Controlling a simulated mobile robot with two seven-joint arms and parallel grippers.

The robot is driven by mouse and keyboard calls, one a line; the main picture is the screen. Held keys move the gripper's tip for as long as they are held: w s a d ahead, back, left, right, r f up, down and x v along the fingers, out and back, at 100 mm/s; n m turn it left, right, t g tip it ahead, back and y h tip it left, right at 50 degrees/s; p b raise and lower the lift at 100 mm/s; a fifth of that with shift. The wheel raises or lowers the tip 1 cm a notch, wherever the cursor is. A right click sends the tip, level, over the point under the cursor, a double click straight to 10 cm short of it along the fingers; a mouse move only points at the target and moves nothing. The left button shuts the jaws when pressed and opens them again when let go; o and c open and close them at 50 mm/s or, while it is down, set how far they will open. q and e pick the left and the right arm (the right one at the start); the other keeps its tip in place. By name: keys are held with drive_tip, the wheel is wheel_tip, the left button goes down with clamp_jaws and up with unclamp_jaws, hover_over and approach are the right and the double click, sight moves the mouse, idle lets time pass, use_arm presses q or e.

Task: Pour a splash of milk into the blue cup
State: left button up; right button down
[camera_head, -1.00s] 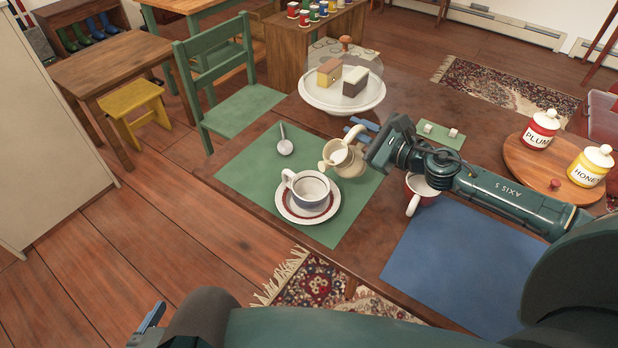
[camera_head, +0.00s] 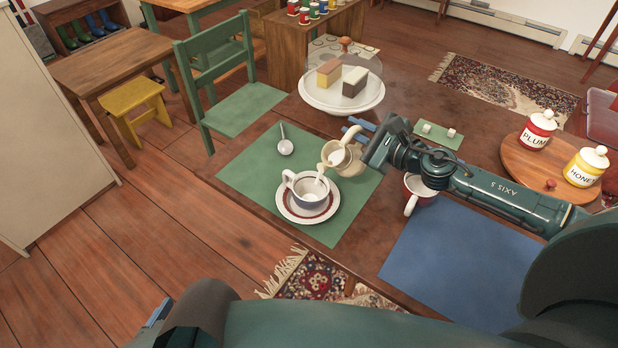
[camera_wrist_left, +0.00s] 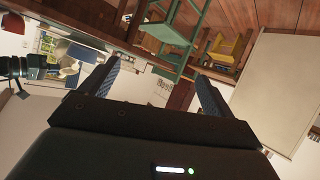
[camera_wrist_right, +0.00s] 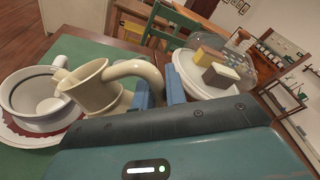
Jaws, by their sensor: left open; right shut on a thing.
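The cream milk jug (camera_head: 347,166) is tilted toward the left, its spout over the right side of a cup. That cup (camera_head: 307,193) is whitish with a dark blue band and stands upright on a white saucer (camera_head: 294,214) with a red ring. White milk shows in the jug's mouth, and a thin white streak shows between spout and cup. My right gripper (camera_wrist_right: 158,92) is shut on the handle of the jug (camera_wrist_right: 92,92). The cup also shows in the right wrist view (camera_wrist_right: 35,112). My left gripper (camera_wrist_left: 155,74) is open and empty, away from the table.
A green mat (camera_head: 255,171) lies under the saucer, with a spoon (camera_head: 285,144) on it. A domed cake stand (camera_head: 338,98) is behind. Jars stand on a round board (camera_head: 520,160).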

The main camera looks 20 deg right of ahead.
use_arm(q)
drive_tip(key=shift+w+r+p, duration=0.15)
drive_tip(key=shift+r+p, duration=0.3)
use_arm(e)
drive_tip(key=shift+a+r, duration=0.15)
drive_tip(key=shift+r, duration=0.2)
drive_tip(key=shift+r, duration=0.1)
use_arm(q)
drive_tip(key=shift+r+p, duration=0.4)
drive_tip(key=shift+p, duration=0.4)
use_arm(e)
drive_tip(key=shift+s+a+r+n, duration=0.1)
drive_tip(key=shift+a+r+n, duration=0.1)
drive_tip(key=shift+n, duration=0.3)
use_arm(q)
drive_tip(key=shift+s+a+r+m+p, duration=0.1)
drive_tip(key=shift+s+r+m+p, duration=0.15)
drive_tip(key=shift+p, duration=0.5)
use_arm(e)
drive_tip(key=shift+a+r+n+h, duration=0.15)
drive_tip(key=shift+r+n+h, duration=0.15)
